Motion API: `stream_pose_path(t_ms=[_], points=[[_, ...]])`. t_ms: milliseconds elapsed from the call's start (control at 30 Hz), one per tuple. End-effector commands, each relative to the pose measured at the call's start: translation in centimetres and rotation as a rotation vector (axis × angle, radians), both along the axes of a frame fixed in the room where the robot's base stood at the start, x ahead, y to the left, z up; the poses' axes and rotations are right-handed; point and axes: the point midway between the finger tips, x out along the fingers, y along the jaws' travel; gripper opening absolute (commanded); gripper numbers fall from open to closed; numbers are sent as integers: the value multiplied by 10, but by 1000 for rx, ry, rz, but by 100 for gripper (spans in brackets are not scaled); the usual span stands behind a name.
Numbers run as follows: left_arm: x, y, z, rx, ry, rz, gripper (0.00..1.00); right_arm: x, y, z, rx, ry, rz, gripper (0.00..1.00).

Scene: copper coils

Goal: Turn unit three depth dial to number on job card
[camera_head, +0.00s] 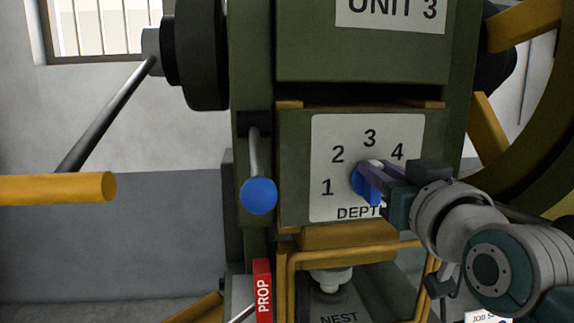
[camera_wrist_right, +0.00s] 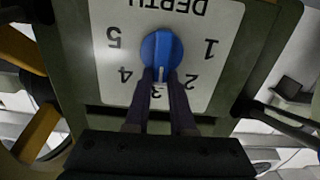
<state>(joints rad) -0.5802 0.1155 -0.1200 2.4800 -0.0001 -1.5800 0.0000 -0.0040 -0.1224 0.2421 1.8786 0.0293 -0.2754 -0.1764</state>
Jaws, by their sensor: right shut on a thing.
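The blue depth dial (camera_head: 357,182) sits on a white plate (camera_head: 322,208) marked DEPTH on the green machine labelled UNIT 3 (camera_head: 392,12). Numbers 1 to 4 show around it in the head view. The right wrist view shows the dial (camera_wrist_right: 161,50) upside down, with 5 also visible. A pale pointer mark on the dial faces 3. My right gripper (camera_wrist_right: 161,76) is shut on the dial, one finger on each side of its ridge. In the head view the right gripper (camera_head: 374,172) covers part of the dial and the 5. My left gripper is not in view.
A lever with a blue knob (camera_head: 258,195) hangs left of the plate. A red PROP block (camera_head: 262,290) stands below it. A partly hidden card (camera_head: 483,317) reading "JOB" is bottom right.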

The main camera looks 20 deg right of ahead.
Motion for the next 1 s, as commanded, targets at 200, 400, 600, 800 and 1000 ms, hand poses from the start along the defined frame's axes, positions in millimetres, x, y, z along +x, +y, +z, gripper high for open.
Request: stream_pose_path(t_ms=[200, 400, 600, 800, 1000], points=[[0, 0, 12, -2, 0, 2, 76, 1, 3, 2, -111, 28, 2, 0], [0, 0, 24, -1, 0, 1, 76, 2, 7, 1, -272, 68, 2, 0], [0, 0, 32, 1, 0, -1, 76, 3, 11, -1, -448, 110, 2, 0], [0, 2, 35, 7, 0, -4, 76, 4, 15, -5, -603, 146, 2, 0], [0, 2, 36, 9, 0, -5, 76, 4, 17, -7, -719, 172, 1, 0]])
